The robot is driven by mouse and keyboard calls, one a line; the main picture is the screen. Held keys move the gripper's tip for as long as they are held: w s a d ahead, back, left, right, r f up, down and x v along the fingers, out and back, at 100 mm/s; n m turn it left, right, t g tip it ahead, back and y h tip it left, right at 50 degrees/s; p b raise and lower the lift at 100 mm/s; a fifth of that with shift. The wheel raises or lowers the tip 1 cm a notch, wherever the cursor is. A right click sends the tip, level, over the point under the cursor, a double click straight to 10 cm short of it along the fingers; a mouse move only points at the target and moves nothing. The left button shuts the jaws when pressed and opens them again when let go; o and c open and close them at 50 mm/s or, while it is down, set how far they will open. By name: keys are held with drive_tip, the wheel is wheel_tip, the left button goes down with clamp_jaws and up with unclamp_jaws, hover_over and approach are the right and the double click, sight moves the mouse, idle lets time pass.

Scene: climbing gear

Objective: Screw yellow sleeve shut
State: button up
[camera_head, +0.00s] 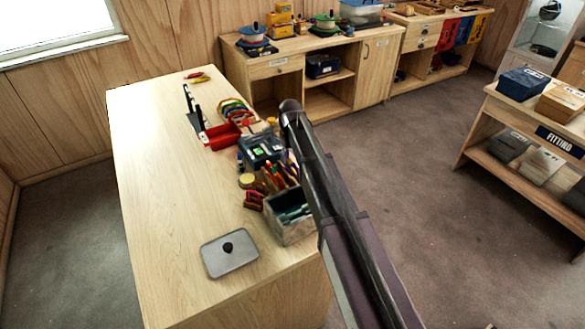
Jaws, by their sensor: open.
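A small yellow and red item (200,78) lies near the far end of the wooden workbench (160,190). It is too small to tell whether it bears the yellow sleeve, or whether any sleeve is open or shut. My dark arm (330,190) reaches up from the lower right across the bench's right edge. Its visible end is a rounded joint beside the bench. I cannot see my gripper's fingers.
A red tray (222,135), coloured loops (237,110), a blue box (262,149) and a grey bin (290,222) line the bench's right side. The bench's left half is clear.

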drive_tip(key=shift+w+d, duration=0.4)
drive_tip(key=shift+d, duration=0.2)
drive_tip(key=shift+w+d, duration=0.4)
drive_tip(key=shift+d, duration=0.2)
idle(1.1)
drive_tip(key=shift+f+b, duration=1.4)
drive_tip(key=shift+b, duration=0.05)
idle(0.5)
drive_tip(key=shift+s+a, duration=0.75)
drive_tip(key=shift+a, duration=0.35)
drive_tip(key=shift+r, duration=0.1)
drive_tip(key=shift+w+d+r+p, duration=0.1)
drive_tip(key=shift+d+r+p, duration=0.05)
drive_tip(key=shift+r+p, duration=0.55)
drive_tip(key=shift+d+r+p, duration=0.15)
drive_tip(key=shift+r+p, duration=0.45)
drive_tip(key=shift+p, duration=0.15)
drive_tip(key=shift+w+d, duration=0.6)
drive_tip(key=shift+d, duration=0.3)
